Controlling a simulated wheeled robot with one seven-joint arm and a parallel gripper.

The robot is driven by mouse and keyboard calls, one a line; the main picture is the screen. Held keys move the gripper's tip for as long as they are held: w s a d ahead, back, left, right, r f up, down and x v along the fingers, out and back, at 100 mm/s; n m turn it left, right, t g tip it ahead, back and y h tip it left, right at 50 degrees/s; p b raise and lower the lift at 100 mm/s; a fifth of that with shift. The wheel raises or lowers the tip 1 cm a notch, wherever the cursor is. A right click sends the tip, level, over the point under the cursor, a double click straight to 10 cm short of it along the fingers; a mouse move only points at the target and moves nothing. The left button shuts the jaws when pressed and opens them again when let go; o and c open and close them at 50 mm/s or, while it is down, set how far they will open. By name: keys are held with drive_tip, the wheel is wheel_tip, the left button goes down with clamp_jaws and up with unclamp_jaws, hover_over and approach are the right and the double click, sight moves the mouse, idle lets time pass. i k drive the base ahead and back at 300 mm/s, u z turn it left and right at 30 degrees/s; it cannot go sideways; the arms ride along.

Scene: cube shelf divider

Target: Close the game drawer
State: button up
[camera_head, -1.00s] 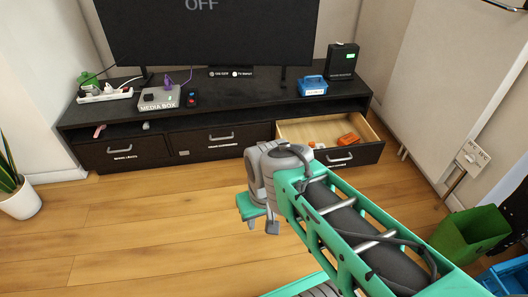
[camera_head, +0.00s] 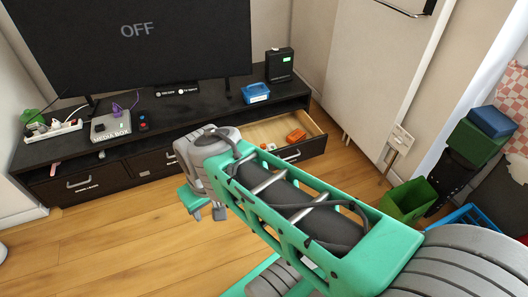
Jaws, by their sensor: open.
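The game drawer (camera_head: 308,149) is the right one of three in the dark TV cabinet (camera_head: 64,152). It stands pulled out, with its pale wooden inside showing. An orange item (camera_head: 296,135) and small white and red pieces lie in it. Its handle (camera_head: 291,156) is on the dark front, and the front's left part is hidden behind my arm. My gripper (camera_head: 208,213) is open and empty, pointing down over the floor, in front of the cabinet and to the left of the open drawer. The other two drawers look shut.
A TV (camera_head: 130,45), a media box (camera_head: 111,127), a power strip (camera_head: 53,131), a blue box (camera_head: 256,93) and a black box (camera_head: 280,64) stand on the cabinet. A green bin (camera_head: 408,202) and a blue crate (camera_head: 466,222) stand at right.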

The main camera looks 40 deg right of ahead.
sight(275, 130)
drive_tip(key=z, duration=1.35)
drive_tip(key=k, duration=0.65)
drive_tip(key=u, duration=0.55)
drive_tip(key=i, duration=0.65)
drive_tip(key=u, duration=0.45)
drive_tip(key=i, duration=0.9)
drive_tip(key=z, duration=0.25)
